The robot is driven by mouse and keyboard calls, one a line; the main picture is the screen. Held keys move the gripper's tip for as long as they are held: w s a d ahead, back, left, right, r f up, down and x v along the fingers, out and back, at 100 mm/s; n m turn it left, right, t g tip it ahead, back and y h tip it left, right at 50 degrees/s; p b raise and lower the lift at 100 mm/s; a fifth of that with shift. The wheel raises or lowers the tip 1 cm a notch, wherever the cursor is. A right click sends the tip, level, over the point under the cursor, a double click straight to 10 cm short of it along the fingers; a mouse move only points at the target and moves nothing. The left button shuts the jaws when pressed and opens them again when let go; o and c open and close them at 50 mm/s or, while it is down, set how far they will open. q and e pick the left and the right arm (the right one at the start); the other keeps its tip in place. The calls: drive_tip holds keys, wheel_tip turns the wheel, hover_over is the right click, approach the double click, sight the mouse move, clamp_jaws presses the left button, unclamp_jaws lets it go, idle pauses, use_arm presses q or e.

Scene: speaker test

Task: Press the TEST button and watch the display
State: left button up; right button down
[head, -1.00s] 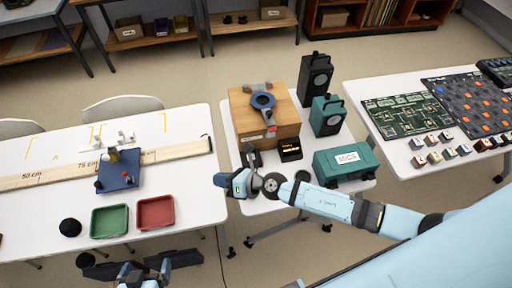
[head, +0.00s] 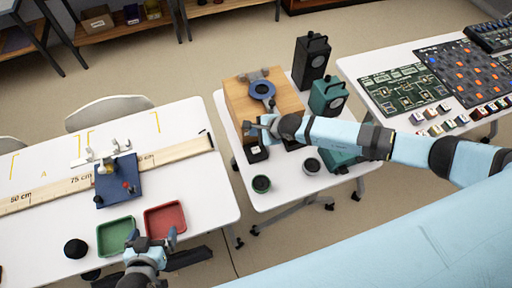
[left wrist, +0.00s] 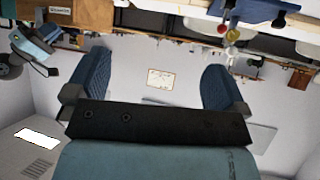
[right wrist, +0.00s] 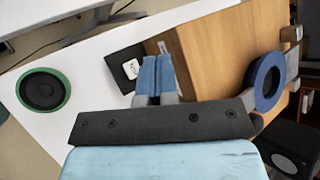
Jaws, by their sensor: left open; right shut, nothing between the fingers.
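A small black box (head: 256,154) with a white labelled top stands at the left front of the wooden cabinet; it also shows in the right wrist view (right wrist: 126,68). I take it for the TEST button, but its lettering is too small to read. My right gripper (head: 250,128) is shut and empty, just above and beside that box; its closed fingers (right wrist: 156,74) appear close to it, and contact cannot be told. The display is hidden behind my right arm in the head view. My left gripper (head: 152,238) is open and empty near the trays; its fingers (left wrist: 155,80) are wide apart.
The wooden cabinet (head: 238,100) carries a blue ring (head: 262,90). A green-rimmed speaker driver (head: 261,184) and a grey one (head: 311,166) lie in front. Black (head: 311,60) and teal (head: 327,96) speakers stand right. Green (head: 115,236) and red (head: 165,219) trays are left.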

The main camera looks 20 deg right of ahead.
drive_tip(key=b, duration=0.5)
hover_over(256, 151)
wheel_tip(256, 151, down, 8)
drive_tip(key=shift+r, duration=0.2)
drive_tip(key=shift+f+b, duration=0.6)
drive_tip(key=shift+b, duration=0.05)
idle(1.1)
drive_tip(key=shift+f, duration=0.1)
